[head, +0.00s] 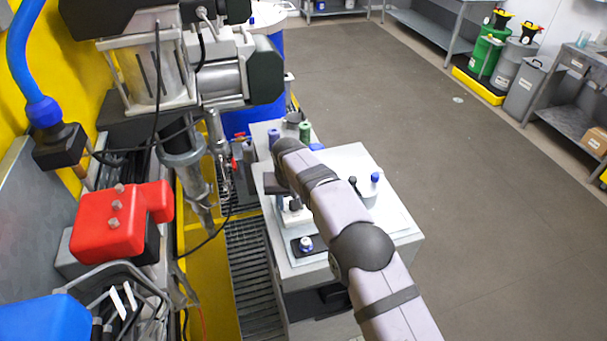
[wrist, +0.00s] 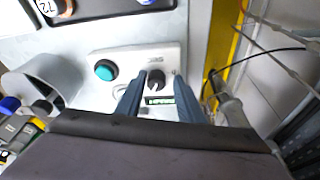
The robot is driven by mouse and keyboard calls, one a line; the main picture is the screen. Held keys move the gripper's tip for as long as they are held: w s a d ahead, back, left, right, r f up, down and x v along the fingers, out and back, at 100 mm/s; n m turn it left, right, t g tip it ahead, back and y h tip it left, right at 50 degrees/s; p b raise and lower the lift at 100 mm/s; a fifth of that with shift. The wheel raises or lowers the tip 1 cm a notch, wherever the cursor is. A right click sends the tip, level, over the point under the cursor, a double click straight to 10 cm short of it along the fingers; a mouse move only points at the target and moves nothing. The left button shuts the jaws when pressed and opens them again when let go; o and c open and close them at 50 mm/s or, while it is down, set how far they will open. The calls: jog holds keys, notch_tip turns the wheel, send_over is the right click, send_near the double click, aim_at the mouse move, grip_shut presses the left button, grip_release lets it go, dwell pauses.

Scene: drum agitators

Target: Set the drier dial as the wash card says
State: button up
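The drier dial appears to be the black knob (wrist: 155,79) on a pale control box (wrist: 138,60) in the wrist view. A small display with green characters (wrist: 160,100) lies just below it. My gripper (wrist: 160,76) is open, with its two dark blue fingers on either side of the knob; I cannot tell whether they touch it. In the head view my arm hides most of the box. I cannot make out a wash card in either view.
In the wrist view, a grey cup (wrist: 50,80) stands at left, and a black plate with a round piece marked 72 (wrist: 60,8) at upper left. The head view shows the white bench top (head: 400,235), a black plate with a round metal piece (head: 306,244), and machinery at left.

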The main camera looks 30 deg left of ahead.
notch_tip(320, 180, up, 2)
jog(key=shift+w+r+p, duration=0.1)
jog(key=shift+r+p, duration=0.05)
jog(key=shift+p, duration=0.4)
jog(key=shift+r, duration=1.85)
jog(key=shift+w+d, duration=0.15)
jog(key=shift+d, duration=0.15)
jog(key=d+f+m+g+h+b, duration=0.1)
jog(key=d+m+b, duration=0.35)
jog(key=d, duration=2.55)
jog(key=s+d+f+m+g+b, duration=0.1)
jog(key=s+d+f, duration=0.3)
jog(key=s+d, duration=0.5)
jog(key=s+d+f+b, duration=0.4)
jog(key=s+d, duration=0.5)
jog(key=s, duration=0.4)
jog(key=shift+f+m+g+h, duration=0.2)
jog(key=shift+m+g+h, duration=0.1)
jog(key=shift+m+g, duration=0.1)
